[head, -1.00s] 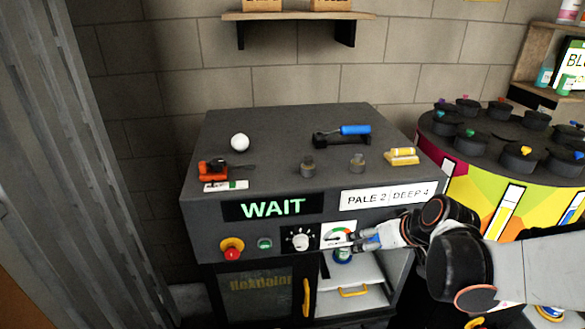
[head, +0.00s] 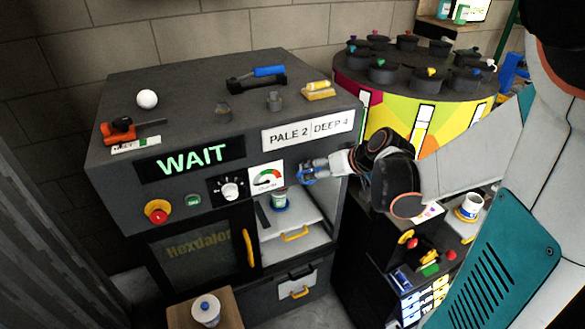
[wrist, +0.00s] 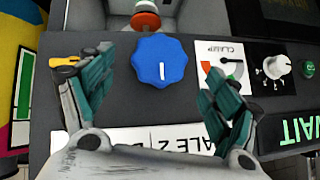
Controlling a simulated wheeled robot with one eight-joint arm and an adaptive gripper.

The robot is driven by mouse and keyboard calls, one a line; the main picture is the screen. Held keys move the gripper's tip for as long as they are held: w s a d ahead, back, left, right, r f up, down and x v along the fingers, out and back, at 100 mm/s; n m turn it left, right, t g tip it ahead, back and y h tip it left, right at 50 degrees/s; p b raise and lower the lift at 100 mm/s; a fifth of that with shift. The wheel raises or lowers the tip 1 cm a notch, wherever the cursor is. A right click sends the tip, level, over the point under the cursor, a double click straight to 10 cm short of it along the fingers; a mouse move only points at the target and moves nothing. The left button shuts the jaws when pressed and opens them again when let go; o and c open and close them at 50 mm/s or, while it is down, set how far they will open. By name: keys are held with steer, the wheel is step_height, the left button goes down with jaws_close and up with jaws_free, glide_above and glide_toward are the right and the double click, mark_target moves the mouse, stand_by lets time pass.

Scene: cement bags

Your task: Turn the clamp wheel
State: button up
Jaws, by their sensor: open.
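The clamp wheel (wrist: 160,60) is a blue scalloped knob with a white mark, on the dark front panel in the wrist view. In the head view its blue edge (head: 307,176) shows beside my gripper (head: 318,170), which partly hides it. My gripper (wrist: 163,68) is open, with one teal finger to either side of the wheel in the wrist picture. Gaps show between fingers and wheel; I cannot tell how far off the wheel is in depth. The clamp gauge (head: 267,177) is left of the wheel in the head view and also shows in the wrist view (wrist: 222,72).
The machine's screen (head: 190,159) reads WAIT. A red button (head: 157,211) and white dial (head: 230,190) sit left of the gauge. A small can (head: 280,199) stands in the open bay below. A colourful round stand (head: 400,105) with dark pots is behind my arm.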

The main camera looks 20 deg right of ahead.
steer(key=b+x, duration=0.3)
steer(key=x, duration=0.4)
steer(key=shift+r, duration=0.1)
steer(key=shift+c, duration=0.6)
steer(key=c, duration=1)
